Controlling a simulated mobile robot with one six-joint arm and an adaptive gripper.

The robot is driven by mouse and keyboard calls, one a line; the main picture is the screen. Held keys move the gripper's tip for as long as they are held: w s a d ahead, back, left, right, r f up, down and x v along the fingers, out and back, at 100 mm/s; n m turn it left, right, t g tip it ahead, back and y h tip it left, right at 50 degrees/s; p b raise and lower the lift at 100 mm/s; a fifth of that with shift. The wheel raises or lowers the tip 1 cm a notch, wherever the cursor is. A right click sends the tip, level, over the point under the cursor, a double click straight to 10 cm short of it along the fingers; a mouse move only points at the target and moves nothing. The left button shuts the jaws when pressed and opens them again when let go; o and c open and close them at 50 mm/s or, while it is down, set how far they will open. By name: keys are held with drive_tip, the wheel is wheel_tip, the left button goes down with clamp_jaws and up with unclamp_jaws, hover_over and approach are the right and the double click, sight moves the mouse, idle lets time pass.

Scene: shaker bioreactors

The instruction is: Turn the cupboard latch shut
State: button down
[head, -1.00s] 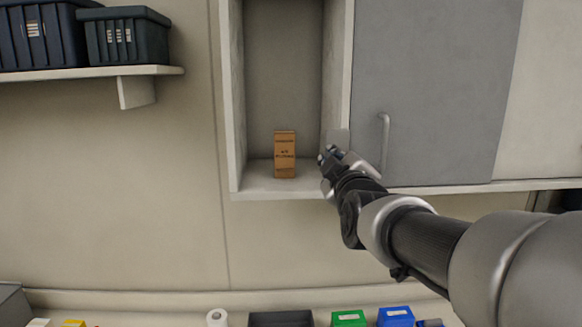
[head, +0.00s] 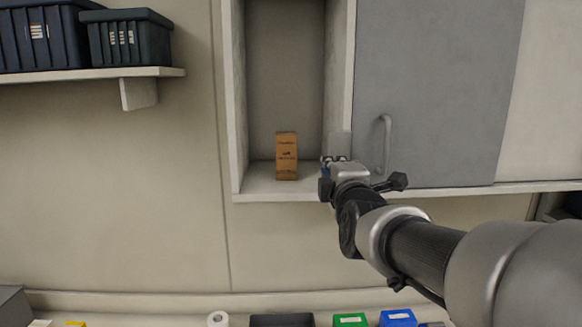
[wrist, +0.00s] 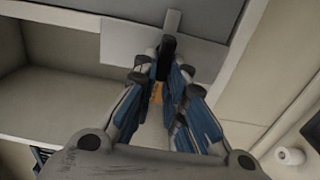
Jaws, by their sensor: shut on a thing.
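The cupboard's grey door (head: 440,90) covers its right part and has a curved handle (head: 386,140). The latch is at the door's left edge by the frame; its pale grey plate (head: 340,143) shows just above my gripper (head: 328,167). In the wrist view the plate (wrist: 118,42) lies behind the fingertips, and a narrow grey bar (wrist: 172,21) sticks out above them. My gripper (wrist: 165,60) is shut on the dark latch piece (wrist: 167,46). The fingers hide most of this piece, so its exact angle is unclear.
A brown box (head: 287,156) stands in the open left compartment. Dark bins (head: 130,38) sit on a shelf (head: 150,72) at the upper left. Green (head: 350,320) and blue (head: 398,318) boxes and a white roll (head: 218,319) are low down. The wall below the cupboard is clear.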

idle(0.5)
drive_tip(key=c, duration=1.6)
unclamp_jaws()
drive_tip(key=shift+c, duration=0.2)
drive_tip(key=shift+s, duration=0.1)
drive_tip(key=s, duration=1.1)
drive_tip(key=shift+s, duration=0.4)
